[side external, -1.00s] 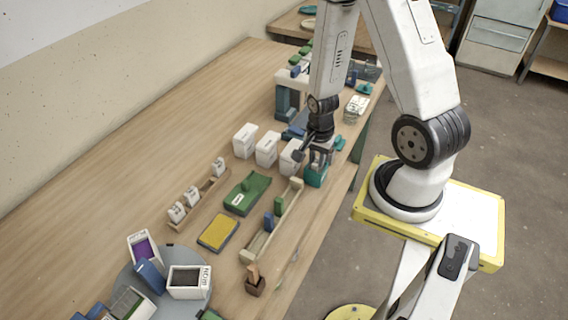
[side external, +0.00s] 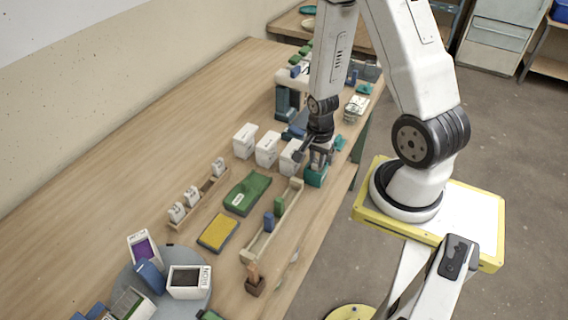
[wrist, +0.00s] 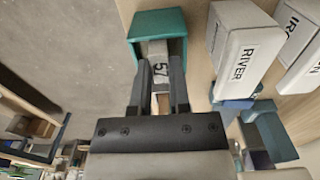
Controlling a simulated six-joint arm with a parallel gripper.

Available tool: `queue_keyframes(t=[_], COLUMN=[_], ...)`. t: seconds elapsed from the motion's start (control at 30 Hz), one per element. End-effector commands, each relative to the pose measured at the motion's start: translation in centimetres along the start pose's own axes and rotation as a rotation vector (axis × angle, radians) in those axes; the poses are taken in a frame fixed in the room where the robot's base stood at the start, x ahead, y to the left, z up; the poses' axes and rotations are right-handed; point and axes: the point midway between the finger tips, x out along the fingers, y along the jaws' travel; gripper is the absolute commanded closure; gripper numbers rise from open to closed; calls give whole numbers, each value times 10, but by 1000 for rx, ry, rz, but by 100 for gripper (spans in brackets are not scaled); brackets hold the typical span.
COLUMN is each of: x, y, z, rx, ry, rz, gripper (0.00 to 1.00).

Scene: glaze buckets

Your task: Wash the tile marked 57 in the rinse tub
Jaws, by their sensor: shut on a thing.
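My gripper (wrist: 161,62) is shut on the tile marked 57 (wrist: 157,80), a grey piece with its number facing the wrist camera. The teal tub (wrist: 172,17) is straight ahead of the fingers. The tile's far end appears to reach into the tub's opening; how deep it sits, and whether there is water, I cannot tell. In the side view my gripper (side external: 319,157) is right above the teal tub (side external: 315,178), near the table's front edge. The tile is hidden there.
A wooden rack (side external: 264,240) with blue and green pieces, a green block (side external: 247,192) and a yellow pad (side external: 218,231) lie nearer the camera.

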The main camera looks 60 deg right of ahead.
Motion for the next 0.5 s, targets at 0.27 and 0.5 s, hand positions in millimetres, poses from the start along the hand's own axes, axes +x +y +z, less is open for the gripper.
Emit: queue_keyframes(t=[0.27,0.5], x=[-5,-4], y=[0,0], z=[0,0], rx=[0,0], ry=[0,0], rz=[0,0], gripper=[100,100])
